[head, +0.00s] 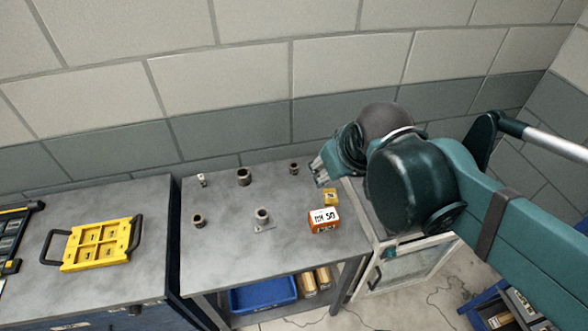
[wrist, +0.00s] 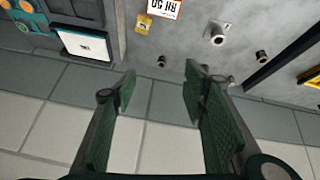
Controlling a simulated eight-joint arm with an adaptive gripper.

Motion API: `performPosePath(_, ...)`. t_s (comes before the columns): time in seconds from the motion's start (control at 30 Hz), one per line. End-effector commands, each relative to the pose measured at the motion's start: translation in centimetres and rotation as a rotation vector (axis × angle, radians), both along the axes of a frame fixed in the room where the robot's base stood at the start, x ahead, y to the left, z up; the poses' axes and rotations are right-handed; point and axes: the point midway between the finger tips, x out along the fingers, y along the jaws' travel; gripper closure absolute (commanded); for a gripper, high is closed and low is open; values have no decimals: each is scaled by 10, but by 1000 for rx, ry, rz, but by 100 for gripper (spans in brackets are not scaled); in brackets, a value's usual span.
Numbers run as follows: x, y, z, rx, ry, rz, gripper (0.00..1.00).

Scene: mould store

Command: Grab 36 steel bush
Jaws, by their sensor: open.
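Several bushes stand apart on the grey table; I cannot read a 36 on any of them. My gripper (head: 318,172) is open and empty at the table's right back side. In the wrist view, a small bush (wrist: 162,62) shows beyond the gap between my open fingers (wrist: 160,88).
An orange box marked RH 50 (head: 324,222) and a small yellow box (head: 330,197) stand at the table's right. A yellow tray (head: 97,245) lies on the left bench. A blue bin (head: 263,294) sits on the lower shelf. The block wall is close behind.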

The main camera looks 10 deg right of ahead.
Motion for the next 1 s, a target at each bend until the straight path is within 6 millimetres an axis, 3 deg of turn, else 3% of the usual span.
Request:
performPosePath(0.57, 70, 3, -9, -230, 130, 306, 57)
performPosePath(1.0, 125, 9, -31, -386, 237, 542, 57)
